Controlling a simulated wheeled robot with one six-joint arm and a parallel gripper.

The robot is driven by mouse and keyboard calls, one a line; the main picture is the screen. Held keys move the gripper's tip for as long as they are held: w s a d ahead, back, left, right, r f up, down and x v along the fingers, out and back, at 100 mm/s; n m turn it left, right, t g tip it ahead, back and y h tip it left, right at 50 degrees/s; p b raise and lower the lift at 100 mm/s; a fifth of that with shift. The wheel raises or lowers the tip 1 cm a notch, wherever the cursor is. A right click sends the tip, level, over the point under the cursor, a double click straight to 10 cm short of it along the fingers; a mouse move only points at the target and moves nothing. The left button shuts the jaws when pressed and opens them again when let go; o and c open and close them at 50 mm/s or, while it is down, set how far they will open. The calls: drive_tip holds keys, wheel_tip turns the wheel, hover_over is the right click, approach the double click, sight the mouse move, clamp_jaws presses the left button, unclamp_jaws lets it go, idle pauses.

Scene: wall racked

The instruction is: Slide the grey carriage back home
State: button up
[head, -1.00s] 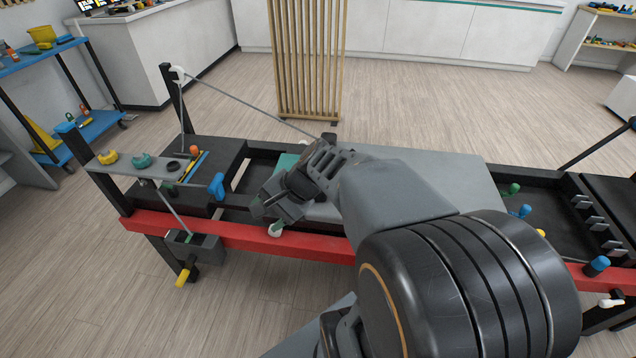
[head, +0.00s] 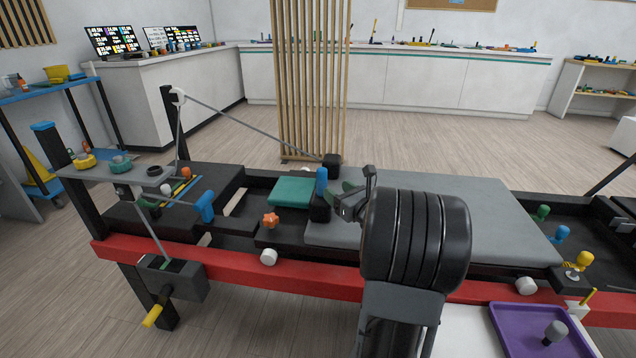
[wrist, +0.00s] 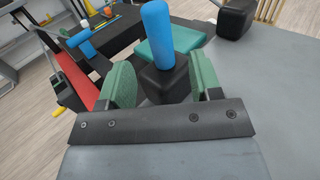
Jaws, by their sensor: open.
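The grey carriage (head: 455,215) is a flat padded slab on the dark frame with the red front rail. A blue upright handle (head: 321,182) stands on a black block (head: 319,208) at its left end. My gripper (head: 345,198) is open, just right of the handle, its fingers pointing left. In the wrist view, the green finger pads (wrist: 163,82) lie either side of the black block, with the blue handle (wrist: 158,35) rising upright between them in the picture. No contact shows. My arm hides part of the carriage's front edge.
A teal pad (head: 292,192) and an orange knob (head: 270,220) are left of the handle. A blue knob (head: 205,206) is farther left. A cord (head: 250,126) slants down to a black block (head: 332,160) behind the handle. A purple tray (head: 515,333) is at front right.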

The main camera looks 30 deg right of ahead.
sight(318, 177)
drive_tip(key=w+b, duration=0.1)
drive_tip(key=w, duration=0.8)
drive_tip(key=shift+w+a+b, duration=0.15)
drive_tip(key=shift+w+b, duration=0.25)
drive_tip(key=shift+c, duration=0.4)
clamp_jaws()
